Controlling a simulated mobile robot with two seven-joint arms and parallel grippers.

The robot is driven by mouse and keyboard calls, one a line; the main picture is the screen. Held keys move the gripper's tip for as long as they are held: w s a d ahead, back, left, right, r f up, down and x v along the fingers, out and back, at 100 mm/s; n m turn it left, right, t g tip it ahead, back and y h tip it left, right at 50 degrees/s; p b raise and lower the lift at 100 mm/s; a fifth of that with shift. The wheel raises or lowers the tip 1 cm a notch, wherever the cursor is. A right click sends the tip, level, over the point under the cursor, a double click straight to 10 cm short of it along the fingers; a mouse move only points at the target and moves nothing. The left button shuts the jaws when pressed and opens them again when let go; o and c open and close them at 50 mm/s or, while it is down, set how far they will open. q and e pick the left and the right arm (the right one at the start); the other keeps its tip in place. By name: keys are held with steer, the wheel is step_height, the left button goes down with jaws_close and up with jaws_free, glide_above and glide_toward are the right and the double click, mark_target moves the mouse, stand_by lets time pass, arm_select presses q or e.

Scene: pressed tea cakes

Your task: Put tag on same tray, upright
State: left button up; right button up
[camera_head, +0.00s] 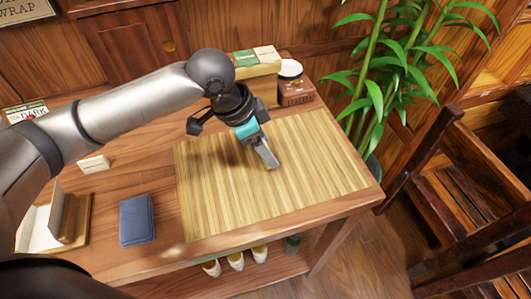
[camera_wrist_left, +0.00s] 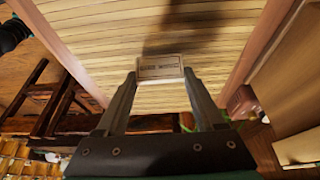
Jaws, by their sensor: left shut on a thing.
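My left gripper (camera_head: 268,160) is over the slatted bamboo mat (camera_head: 325,165), fingers pointing down. In the left wrist view its fingertips (camera_wrist_left: 160,75) are shut on a small cream tag (camera_wrist_left: 160,66) with dark lettering. The tag's lettered face shows there, with mat slats behind it. In the head view the fingers hide the tag, and I cannot tell whether it touches the mat. A wooden tray (camera_head: 80,236) at the left edge holds upright cream and brown pieces, partly hidden by my arm. My right gripper is out of view.
A small cream block (camera_head: 93,163) stands on the table left of the mat. A blue booklet (camera_head: 136,220) lies near the front. A box (camera_head: 256,68) and a brown jar (camera_head: 294,86) stand behind the mat. A plant (camera_head: 385,80) and chair (camera_head: 455,185) are at right.

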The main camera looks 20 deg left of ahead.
arm_select(q)
steer(key=shift+f, duration=1.05)
steer(key=o, duration=0.8)
steer(key=shift+f, duration=0.1)
steer(key=o, duration=0.5)
steer(key=shift+c, duration=0.2)
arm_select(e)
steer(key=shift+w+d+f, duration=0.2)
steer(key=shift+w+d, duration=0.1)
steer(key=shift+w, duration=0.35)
